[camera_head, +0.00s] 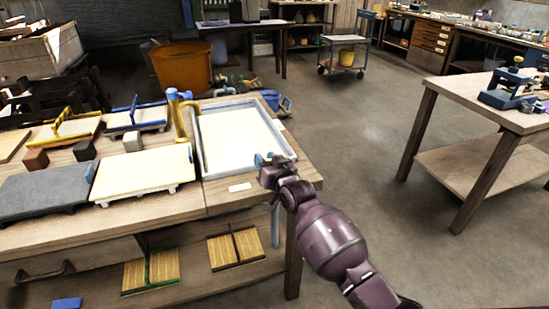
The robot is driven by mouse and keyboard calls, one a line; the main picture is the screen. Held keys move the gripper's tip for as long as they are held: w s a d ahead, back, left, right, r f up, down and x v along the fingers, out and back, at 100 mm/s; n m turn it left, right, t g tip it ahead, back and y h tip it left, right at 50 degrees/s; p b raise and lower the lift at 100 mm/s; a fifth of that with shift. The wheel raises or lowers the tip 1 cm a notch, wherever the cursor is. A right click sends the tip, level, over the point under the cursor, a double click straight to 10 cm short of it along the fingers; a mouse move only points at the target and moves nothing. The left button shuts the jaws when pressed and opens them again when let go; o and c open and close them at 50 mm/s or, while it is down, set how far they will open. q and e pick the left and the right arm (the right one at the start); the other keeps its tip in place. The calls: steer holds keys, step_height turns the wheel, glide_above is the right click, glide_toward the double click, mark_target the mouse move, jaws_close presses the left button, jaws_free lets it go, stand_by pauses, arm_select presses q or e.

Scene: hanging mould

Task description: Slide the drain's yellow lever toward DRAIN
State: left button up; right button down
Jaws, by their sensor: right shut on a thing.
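The white vat (204,150) with a pale grey rim sits at the right end of the wooden bench. A grey drain pipe (275,225) hangs below its near right corner. My right gripper (264,161) is at that corner, above the pipe, shut on what appears to be the drain's yellow lever. The hand covers the lever, so its colour and position do not show. A small white label (239,187) lies on the bench in front of the vat; its writing is too small to read. My left gripper is not in view.
A yellow tap-like post (184,112) with a blue top stands at the vat's left. Moulds, including a cream one (143,172), and small blocks cover the bench to the left. The floor right of the bench is clear up to another wooden table (462,98).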

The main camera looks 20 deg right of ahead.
steer(key=shift+a, duration=0.25)
steer(key=c, duration=1)
jaws_free()
steer(key=shift+o, duration=1.1)
steer(key=shift+a, duration=0.1)
steer(key=shift+s, duration=0.1)
steer(key=shift+s+d+r, duration=0.1)
steer(key=shift+s+d, duration=0.2)
steer(key=shift+s, duration=0.3)
steer(key=p+v, duration=0.2)
steer(key=v, duration=0.7)
steer(key=shift+s, duration=0.2)
